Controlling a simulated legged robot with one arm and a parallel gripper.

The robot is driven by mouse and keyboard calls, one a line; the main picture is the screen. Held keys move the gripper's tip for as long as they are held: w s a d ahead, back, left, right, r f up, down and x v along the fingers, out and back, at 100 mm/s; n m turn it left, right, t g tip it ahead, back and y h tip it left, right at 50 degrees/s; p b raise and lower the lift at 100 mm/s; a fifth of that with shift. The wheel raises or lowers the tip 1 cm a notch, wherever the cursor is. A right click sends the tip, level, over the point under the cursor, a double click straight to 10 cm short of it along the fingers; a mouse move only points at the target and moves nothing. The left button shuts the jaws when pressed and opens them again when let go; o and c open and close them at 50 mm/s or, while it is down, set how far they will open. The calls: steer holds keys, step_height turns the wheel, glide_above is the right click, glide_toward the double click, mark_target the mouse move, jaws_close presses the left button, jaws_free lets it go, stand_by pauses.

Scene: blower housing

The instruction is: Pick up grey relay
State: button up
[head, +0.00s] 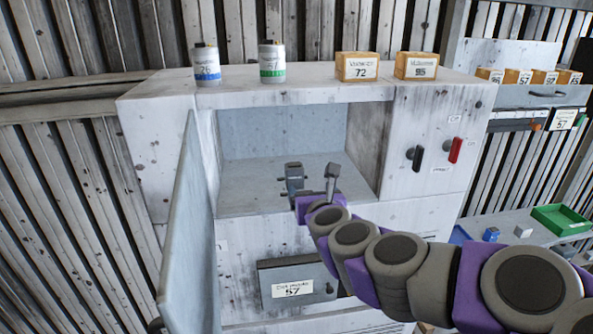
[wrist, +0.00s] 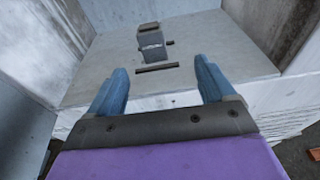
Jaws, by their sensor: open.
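A small grey block-shaped device (wrist: 151,42), which looks like the grey relay, stands upright on the floor of the open cabinet compartment in the wrist view. It has a darker cap and a small stub on its right side. In the head view the device (head: 293,170) stands by my fingertips and partly overlaps them. My gripper (wrist: 160,85) is open and empty, with its two blue-grey fingers apart. The device is beyond the fingertips, a little left of the middle between them, and not touching in the wrist view.
The compartment has side walls, and an open door (head: 188,225) stands at its left. A dark slot (wrist: 157,68) lies in front of the device. Cans and two boxes (head: 357,66) sit on top. Black and red switches (head: 455,150) are at right. A shelf holds a green tray (head: 558,221).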

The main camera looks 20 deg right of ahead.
mark_target(296, 177)
steer(key=p+x, duration=0.1)
steer(key=x, duration=0.2)
steer(key=p+x, duration=0.2)
steer(key=x, duration=0.1)
steer(key=p+x, duration=0.2)
steer(key=x, duration=0.2)
steer(key=shift+a, duration=0.25)
steer(key=shift+w+f, duration=0.1)
steer(key=shift+w, duration=0.25)
steer(key=shift+w+a+f+p, duration=0.1)
steer(key=shift+w+a+p, duration=0.2)
steer(key=shift+w+a, duration=0.15)
steer(key=x, duration=0.2)
steer(key=p+x, duration=0.1)
steer(key=x, duration=0.1)
steer(key=shift+s+f, duration=0.1)
steer(key=shift+f, duration=0.2)
steer(key=shift+w+d+f, duration=0.1)
steer(key=shift+w+d, duration=0.15)
steer(key=shift+d, duration=0.2)
steer(key=shift+a, duration=0.25)
steer(key=shift+c, duration=0.4)
steer(key=shift+a, duration=0.2)
steer(key=c, duration=0.7)
steer(key=shift+d, duration=0.25)
steer(key=c, duration=0.3)
